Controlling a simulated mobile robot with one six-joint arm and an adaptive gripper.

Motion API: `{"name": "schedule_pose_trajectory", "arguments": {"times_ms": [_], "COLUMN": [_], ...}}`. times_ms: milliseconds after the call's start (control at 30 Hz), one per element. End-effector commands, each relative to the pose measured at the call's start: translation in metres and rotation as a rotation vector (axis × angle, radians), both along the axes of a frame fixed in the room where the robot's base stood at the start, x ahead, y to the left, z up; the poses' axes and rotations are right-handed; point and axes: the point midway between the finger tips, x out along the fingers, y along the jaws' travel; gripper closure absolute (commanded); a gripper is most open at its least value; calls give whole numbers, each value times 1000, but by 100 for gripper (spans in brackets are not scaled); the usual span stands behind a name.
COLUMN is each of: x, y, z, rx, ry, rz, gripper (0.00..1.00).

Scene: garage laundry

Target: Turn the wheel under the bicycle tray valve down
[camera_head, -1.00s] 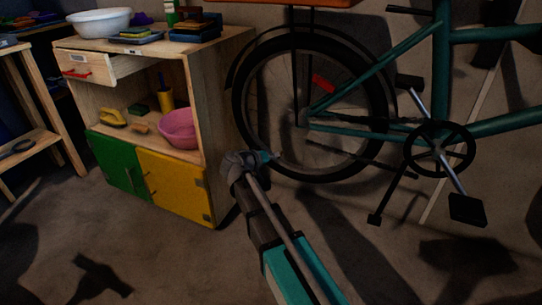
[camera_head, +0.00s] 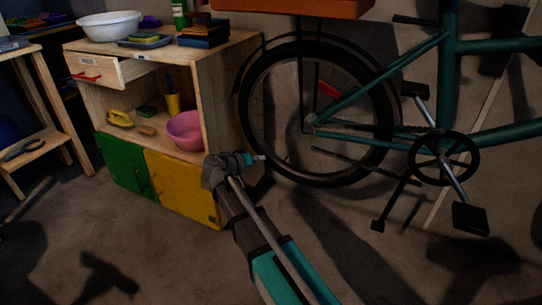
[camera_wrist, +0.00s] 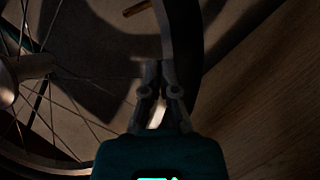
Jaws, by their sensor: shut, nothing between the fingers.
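The bicycle's rear wheel (camera_head: 244,112) stands under the orange tray (camera_head: 318,8). A small red piece (camera_head: 328,90) shows among its spokes, above and right of the hub. My gripper (camera_head: 260,157) is shut and empty at the wheel's lower left, close to the tyre; I cannot tell whether they touch. In the wrist view, the shut fingers (camera_wrist: 160,68) overlap the inner edge of the wheel's dark tyre (camera_wrist: 186,40), with spokes to the left. A short brass-coloured stub (camera_wrist: 137,8) at the top looks like the valve, but it is too dark to be sure.
A wooden cabinet (camera_head: 232,85) with green and yellow doors stands just left of the wheel, near my gripper. The pedal and crank (camera_head: 468,218) stand out at the right. The floor (camera_head: 170,250) in front is clear.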

Motion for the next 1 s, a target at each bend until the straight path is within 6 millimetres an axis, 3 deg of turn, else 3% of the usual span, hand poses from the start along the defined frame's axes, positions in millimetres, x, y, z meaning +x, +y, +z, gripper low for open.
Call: {"name": "schedule_pose_trajectory", "arguments": {"times_ms": [400,867,1000], "x": [-30,-34,-34], "y": [39,45,45], "z": [10,11,12], "rx": [0,0,2], "ry": [0,-1,-4], "rz": [-2,-5,-5], "gripper": [100,100,78]}}
